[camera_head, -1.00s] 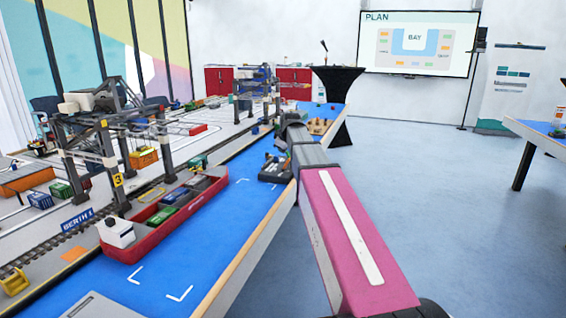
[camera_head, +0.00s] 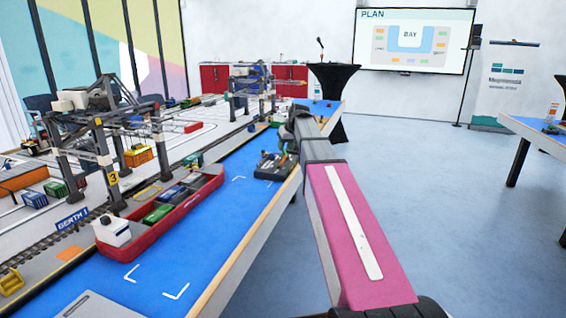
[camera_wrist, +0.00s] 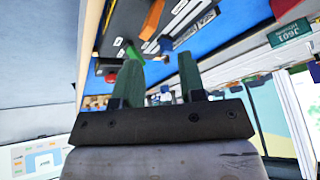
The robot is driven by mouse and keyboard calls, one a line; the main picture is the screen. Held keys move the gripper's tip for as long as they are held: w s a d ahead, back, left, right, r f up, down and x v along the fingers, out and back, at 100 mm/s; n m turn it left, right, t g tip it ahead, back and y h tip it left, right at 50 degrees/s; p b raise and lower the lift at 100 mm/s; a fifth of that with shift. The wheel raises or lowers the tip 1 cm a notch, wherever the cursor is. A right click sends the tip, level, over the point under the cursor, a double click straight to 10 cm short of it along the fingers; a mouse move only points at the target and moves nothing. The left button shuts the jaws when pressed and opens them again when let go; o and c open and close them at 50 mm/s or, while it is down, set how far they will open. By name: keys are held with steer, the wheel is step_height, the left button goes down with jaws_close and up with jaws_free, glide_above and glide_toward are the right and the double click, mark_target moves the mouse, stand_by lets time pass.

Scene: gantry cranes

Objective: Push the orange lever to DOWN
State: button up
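A dark control box (camera_head: 270,168) stands on the blue table near its right edge, left of my arm. Its small levers are too small to tell apart in the head view. In the wrist view, an orange piece (camera_wrist: 152,20), likely the orange lever, stands at the dark box (camera_wrist: 184,18) at the top, beyond my fingertips. My gripper (camera_wrist: 158,70) shows two green fingers standing apart with nothing held between them. It is not touching the orange piece as far as I can see. The lever's position marks cannot be read.
A red ship (camera_head: 170,222) with containers lies on the blue table (camera_head: 215,240), left of the box. A gantry crane (camera_head: 100,150) stands behind it, and another crane (camera_head: 250,88) farther off. Open floor (camera_head: 440,200) lies right of the table.

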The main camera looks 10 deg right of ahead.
mark_target(286, 156)
steer(key=f+m, duration=0.2)
steer(key=w+f+m+g+y, duration=0.1)
steer(key=f+m, duration=0.2)
steer(key=a+f+m+g+y, duration=0.1)
steer(key=f+m, duration=0.2)
steer(key=shift+w+f, duration=0.1)
steer(key=shift+w, duration=0.3)
stand_by(0.3)
jaws_close()
